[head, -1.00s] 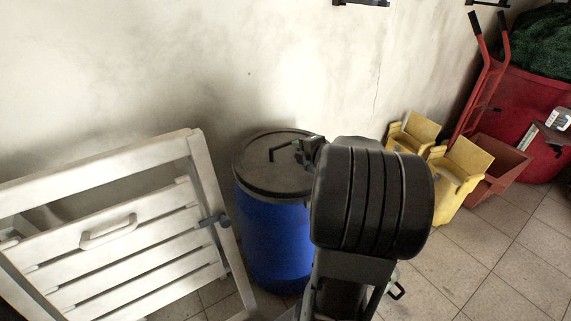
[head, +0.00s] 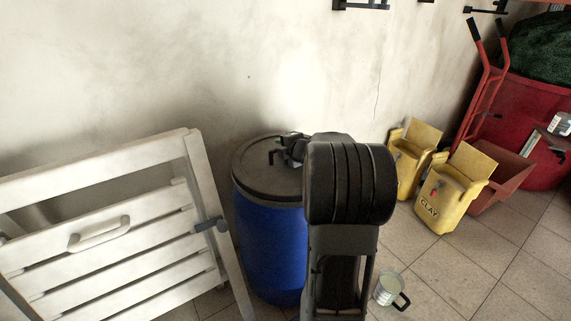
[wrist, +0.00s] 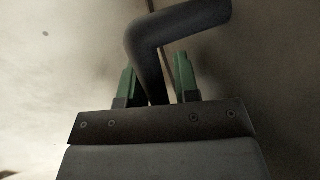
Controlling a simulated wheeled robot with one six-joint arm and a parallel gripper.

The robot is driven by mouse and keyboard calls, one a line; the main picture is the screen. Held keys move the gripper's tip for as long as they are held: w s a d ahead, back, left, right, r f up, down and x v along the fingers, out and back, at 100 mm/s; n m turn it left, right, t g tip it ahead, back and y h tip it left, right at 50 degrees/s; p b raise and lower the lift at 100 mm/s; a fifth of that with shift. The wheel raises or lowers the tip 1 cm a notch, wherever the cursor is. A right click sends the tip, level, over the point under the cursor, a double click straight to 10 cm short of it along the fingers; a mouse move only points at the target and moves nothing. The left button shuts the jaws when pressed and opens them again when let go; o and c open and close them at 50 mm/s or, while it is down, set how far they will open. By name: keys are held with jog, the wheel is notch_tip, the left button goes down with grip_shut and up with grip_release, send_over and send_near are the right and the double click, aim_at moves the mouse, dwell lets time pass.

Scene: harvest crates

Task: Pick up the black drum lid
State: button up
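The black drum lid (head: 255,178) lies flat on top of the blue drum (head: 268,250), left of my arm in the head view. Its raised bar handle (head: 272,157) is partly hidden by my gripper (head: 284,153), which is at the lid's top. In the wrist view, the dark bent handle (wrist: 152,70) runs between the two green fingers of my gripper (wrist: 157,80). The fingers stand apart. A gap shows between the handle and the right finger, while the left finger looks close to the handle.
Yellow containers (head: 452,188), a red hand truck (head: 482,85) and a red tub (head: 525,110) stand at the right. A metal mug (head: 386,290) is on the tiled floor.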

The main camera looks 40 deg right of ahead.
grip_shut()
jog(key=shift+r, duration=0.15)
dwell(0.4)
